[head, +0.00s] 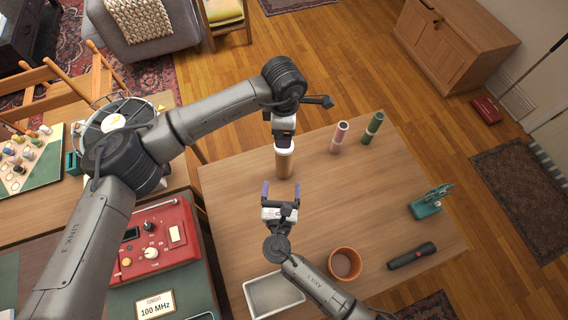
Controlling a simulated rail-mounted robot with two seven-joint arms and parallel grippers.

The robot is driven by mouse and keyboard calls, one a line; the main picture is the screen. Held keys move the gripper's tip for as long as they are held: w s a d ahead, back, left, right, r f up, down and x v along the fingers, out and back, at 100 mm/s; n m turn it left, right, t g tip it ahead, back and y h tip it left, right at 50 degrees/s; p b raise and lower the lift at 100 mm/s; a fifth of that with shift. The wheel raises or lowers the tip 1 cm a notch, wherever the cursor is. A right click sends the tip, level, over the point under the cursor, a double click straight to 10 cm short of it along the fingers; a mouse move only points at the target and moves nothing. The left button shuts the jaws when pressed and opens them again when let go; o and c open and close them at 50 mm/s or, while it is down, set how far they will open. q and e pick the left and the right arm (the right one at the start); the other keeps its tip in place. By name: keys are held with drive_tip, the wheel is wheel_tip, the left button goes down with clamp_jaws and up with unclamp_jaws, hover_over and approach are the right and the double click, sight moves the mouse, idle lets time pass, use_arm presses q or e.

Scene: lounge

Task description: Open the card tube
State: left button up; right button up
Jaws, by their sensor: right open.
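The card tube (284,165) stands upright on the wooden table, brown with a pale cap (284,148) at its top. My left gripper (284,140) points down right at the cap. Its fingers are hidden, so I cannot tell whether they grip the cap. My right gripper (281,189) is open, with its two blue fingers apart and pointing toward the tube. It is on the near side of the tube, and nothing shows between the fingers.
A pink tube (339,137) and a green tube (372,127) stand at the table's back. A terracotta pot (345,263), a black flashlight (411,256), a grey tray (273,296) and a teal device (427,207) are nearer. The table's middle right is clear.

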sight(283, 161)
drive_tip(key=w, duration=1.1)
drive_tip(key=shift+w+d, duration=0.3)
drive_tip(key=shift+d, duration=0.05)
drive_tip(key=shift+c, duration=0.4)
